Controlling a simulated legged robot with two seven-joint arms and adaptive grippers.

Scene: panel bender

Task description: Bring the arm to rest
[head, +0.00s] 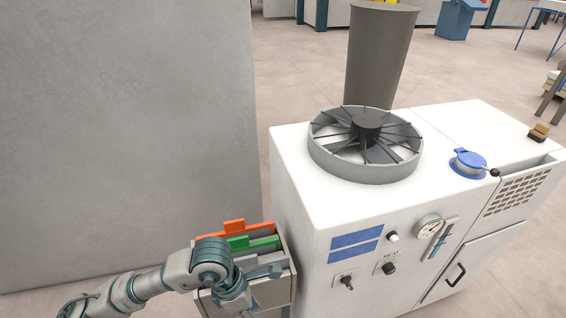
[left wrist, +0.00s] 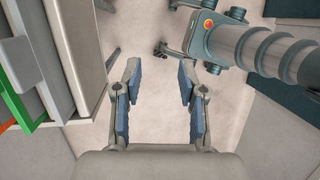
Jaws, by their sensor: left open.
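My left arm comes in from the lower left of the head view. My left gripper (head: 262,290) is in front of a grey bin holding orange, green and grey panels, and partly covers it. In the left wrist view my left gripper (left wrist: 160,72) is open, with its two blue-padded fingers apart and nothing between them. Pale floor shows beyond the fingertips. My right gripper is not in either view.
The bin (head: 286,284) stands against a white machine (head: 300,190) with a round fan (head: 366,145), blue-capped filler (head: 469,162) and front controls. A large grey wall (head: 120,130) fills the left. The bin's panels (left wrist: 35,75) are close left of the fingers.

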